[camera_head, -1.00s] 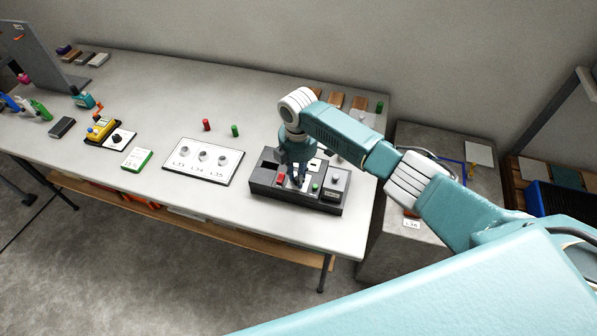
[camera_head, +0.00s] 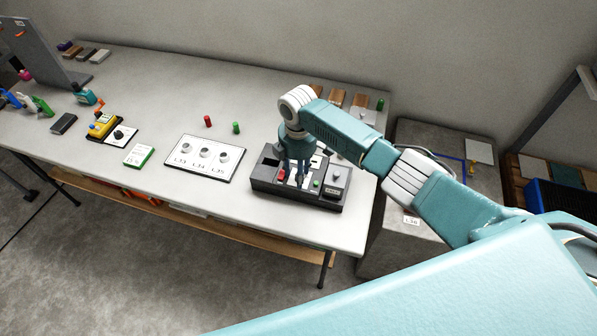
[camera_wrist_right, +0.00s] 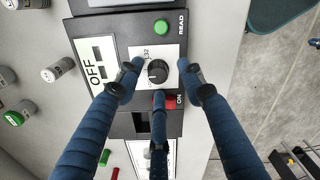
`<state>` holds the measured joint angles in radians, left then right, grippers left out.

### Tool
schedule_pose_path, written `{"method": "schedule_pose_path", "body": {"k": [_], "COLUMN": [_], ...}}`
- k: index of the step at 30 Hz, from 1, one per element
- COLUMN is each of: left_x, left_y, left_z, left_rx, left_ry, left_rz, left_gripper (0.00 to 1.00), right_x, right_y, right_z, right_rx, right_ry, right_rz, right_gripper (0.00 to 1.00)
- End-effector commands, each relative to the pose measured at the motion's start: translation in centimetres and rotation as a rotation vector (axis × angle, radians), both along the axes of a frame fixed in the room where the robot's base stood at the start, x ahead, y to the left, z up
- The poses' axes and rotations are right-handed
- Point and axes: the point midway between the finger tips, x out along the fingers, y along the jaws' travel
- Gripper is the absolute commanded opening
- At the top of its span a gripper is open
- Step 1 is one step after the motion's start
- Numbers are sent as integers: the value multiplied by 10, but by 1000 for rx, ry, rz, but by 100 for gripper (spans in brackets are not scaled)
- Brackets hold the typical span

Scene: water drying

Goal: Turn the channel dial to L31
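The black channel dial (camera_wrist_right: 158,71) sits on a white plate of the dark instrument box, between the green READ button (camera_wrist_right: 161,27) and the red ON button (camera_wrist_right: 172,101). A mark reading about L32 shows beside the dial; the other marks and its pointer are too small to read surely. My right gripper (camera_wrist_right: 160,80) is open, its dark blue fingers spread around the dial, with no clear contact visible. In the head view the right gripper (camera_head: 298,172) is low over the box (camera_head: 320,200) and hides the dial. My left gripper is out of view.
The box's display (camera_wrist_right: 97,66) reads OFF. A white holder board (camera_head: 203,174) with three sockets lies left of the box, with red (camera_head: 208,121) and green (camera_head: 236,128) cylinders behind. Wooden blocks (camera_head: 337,98) stand behind my arm. The table's front edge is close to the box.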

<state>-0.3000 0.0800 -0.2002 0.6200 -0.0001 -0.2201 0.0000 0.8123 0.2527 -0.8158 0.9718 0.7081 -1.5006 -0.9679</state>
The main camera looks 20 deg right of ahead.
Motion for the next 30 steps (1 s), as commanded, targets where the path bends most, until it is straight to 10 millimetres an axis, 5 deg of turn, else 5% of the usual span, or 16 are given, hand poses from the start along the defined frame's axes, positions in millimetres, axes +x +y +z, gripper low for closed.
{"method": "schedule_pose_path", "body": {"k": [8,21,30], "left_x": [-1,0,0], "left_y": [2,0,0], "left_z": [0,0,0], "left_rx": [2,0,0], "left_ry": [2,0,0], "left_rz": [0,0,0], "left_gripper": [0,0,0], "right_x": [1,1,0], "right_y": [-1,0,0], "right_z": [10,96,120], "right_rx": [-1,-1,-2], "right_ry": [-2,-3,0], "right_rz": [0,1,0], "right_gripper": [39,39,39]}}
